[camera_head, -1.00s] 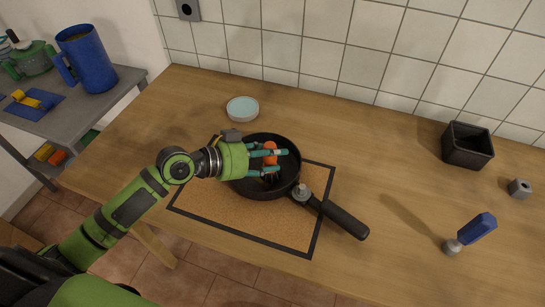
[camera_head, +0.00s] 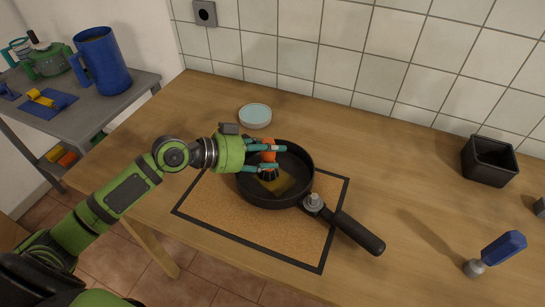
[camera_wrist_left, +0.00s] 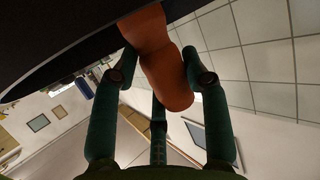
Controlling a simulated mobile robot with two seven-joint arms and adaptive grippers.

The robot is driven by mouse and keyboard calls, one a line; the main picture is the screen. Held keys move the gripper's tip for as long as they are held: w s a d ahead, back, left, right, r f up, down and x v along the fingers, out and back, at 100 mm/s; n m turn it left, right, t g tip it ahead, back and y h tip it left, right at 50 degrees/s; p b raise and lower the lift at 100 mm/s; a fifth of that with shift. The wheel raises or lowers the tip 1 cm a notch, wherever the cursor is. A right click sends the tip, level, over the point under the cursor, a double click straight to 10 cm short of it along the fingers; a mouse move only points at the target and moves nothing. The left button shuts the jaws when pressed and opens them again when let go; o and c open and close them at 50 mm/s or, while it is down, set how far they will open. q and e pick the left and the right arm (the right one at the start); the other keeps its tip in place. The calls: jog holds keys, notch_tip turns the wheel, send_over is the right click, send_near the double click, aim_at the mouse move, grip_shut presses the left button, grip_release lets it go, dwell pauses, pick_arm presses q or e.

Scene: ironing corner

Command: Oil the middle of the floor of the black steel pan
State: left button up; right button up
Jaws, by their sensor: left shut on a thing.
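The black steel pan (camera_head: 304,170) sits on a cork mat, its handle (camera_head: 358,233) pointing to the lower right. My left gripper (camera_head: 280,157) is over the pan's left half, shut on an orange-handled brush (camera_head: 268,155). The brush's dark head (camera_head: 267,176) is low in the pan. A yellowish-brown patch of oil (camera_head: 283,184) shows on the pan floor around and beside the head. In the left wrist view the orange handle (camera_wrist_left: 165,70) lies between the teal fingers (camera_wrist_left: 165,95), below the dark pan (camera_wrist_left: 85,35). My right gripper is not in view.
The cork mat (camera_head: 225,205) has a black border. A shallow pale-blue dish (camera_head: 255,115) stands behind the pan. At the right are a black square bin (camera_head: 489,160) and a blue-handled tool (camera_head: 502,247). A grey side table (camera_head: 135,87) with a blue jug (camera_head: 103,62) is at the left.

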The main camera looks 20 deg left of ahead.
pick_arm(q)
jog(key=shift+w+a, duration=0.2)
jog(key=shift+a, duration=0.15)
jog(key=shift+d, duration=0.1)
jog(key=shift+s+d+p, duration=0.4)
jog(key=shift+d+p, duration=0.3)
jog(key=shift+d, duration=0.15)
jog(key=shift+s+d+p, duration=0.45)
jog(key=shift+d+p, duration=0.3)
jog(key=shift+d, duration=0.05)
jog(key=shift+s+d+p, duration=0.4)
jog(key=shift+d+p, duration=0.3)
jog(key=shift+d, duration=0.15)
